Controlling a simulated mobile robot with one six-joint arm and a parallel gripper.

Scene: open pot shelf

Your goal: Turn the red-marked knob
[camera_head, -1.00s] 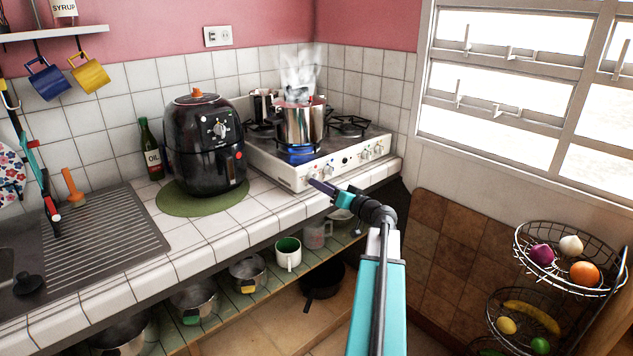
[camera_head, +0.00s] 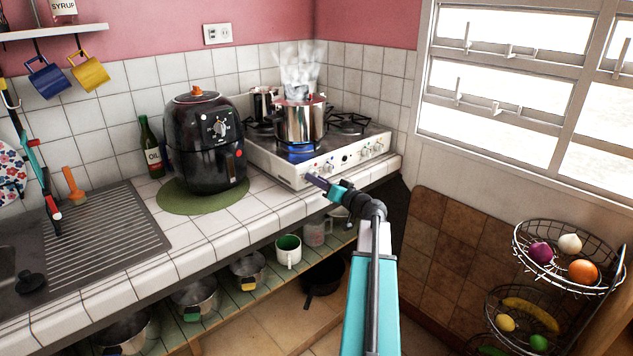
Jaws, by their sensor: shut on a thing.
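The white stove (camera_head: 292,176) stands on the tiled counter, with a row of knobs along its front panel. My gripper (camera_head: 311,179) is at the left end of this row, shut on the leftmost knob (camera_head: 311,170). The jaws partly cover that knob, and any red mark on it is too small to make out. The other knobs (camera_head: 371,148) to the right are untouched. A steaming metal pot (camera_head: 300,122) stands over a blue flame (camera_head: 299,149) on the front left burner.
A black air fryer (camera_head: 205,140) stands left of the stove on a green mat (camera_head: 190,204). A shelf below the counter holds pots and a green-white mug (camera_head: 288,252). A wire fruit basket (camera_head: 570,286) is at the right. The floor between is partly clear.

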